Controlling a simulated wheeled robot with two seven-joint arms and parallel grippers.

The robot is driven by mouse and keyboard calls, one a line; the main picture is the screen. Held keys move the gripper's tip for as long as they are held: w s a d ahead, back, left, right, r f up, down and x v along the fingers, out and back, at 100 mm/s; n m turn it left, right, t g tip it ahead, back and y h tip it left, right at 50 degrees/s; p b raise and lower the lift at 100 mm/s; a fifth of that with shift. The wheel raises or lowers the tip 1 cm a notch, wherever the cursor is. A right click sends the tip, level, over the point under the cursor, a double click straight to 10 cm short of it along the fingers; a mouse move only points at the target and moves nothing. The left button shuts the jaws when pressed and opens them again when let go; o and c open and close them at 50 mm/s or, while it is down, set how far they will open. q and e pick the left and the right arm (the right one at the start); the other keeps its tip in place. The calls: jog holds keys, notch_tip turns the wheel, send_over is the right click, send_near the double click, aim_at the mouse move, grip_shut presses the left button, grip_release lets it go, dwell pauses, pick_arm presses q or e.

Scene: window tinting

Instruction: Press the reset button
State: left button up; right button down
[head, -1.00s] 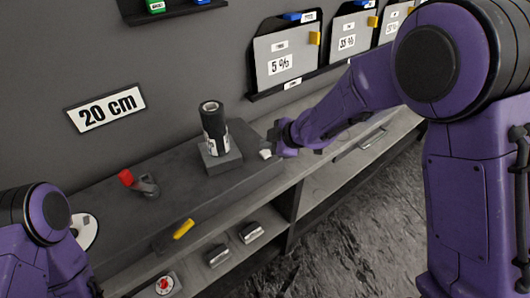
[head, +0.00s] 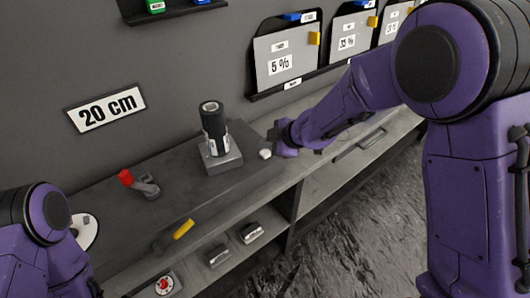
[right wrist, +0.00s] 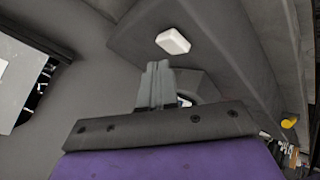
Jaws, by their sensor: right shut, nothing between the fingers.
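A small white rounded block (head: 265,154), which may be the reset button, sits on the grey bench top (head: 105,207) near its front edge; no label on it is readable. In the right wrist view the same white block (right wrist: 173,41) shows beyond the fingertips, apart from them in the picture. My right gripper (head: 276,136) is just beside the block in the head view. Its fingers (right wrist: 158,85) are together and empty in the right wrist view. My left arm shows at the lower left; its gripper is out of the picture.
A black roll (head: 213,121) stands on a grey block behind the white one. A red-topped lever (head: 127,178), a yellow-handled tool (head: 183,229) and a red dial (head: 164,285) are further left. Tint panels (head: 286,60) hang on the wall.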

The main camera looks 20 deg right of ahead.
aim_at(268, 154)
jog(key=shift+f, duration=0.15)
jog(key=shift+f, duration=0.3)
jog(key=shift+f+b, duration=0.4)
jog(key=shift+f, duration=0.05)
dwell(0.7)
dwell(0.3)
jog(key=shift+r+p, duration=0.9)
jog(key=shift+p, duration=0.2)
notch_tip(268, 154, up, 5)
jog(key=p, duration=0.5)
jog(key=shift+r+p, duration=0.1)
jog(key=shift+p, duration=0.25)
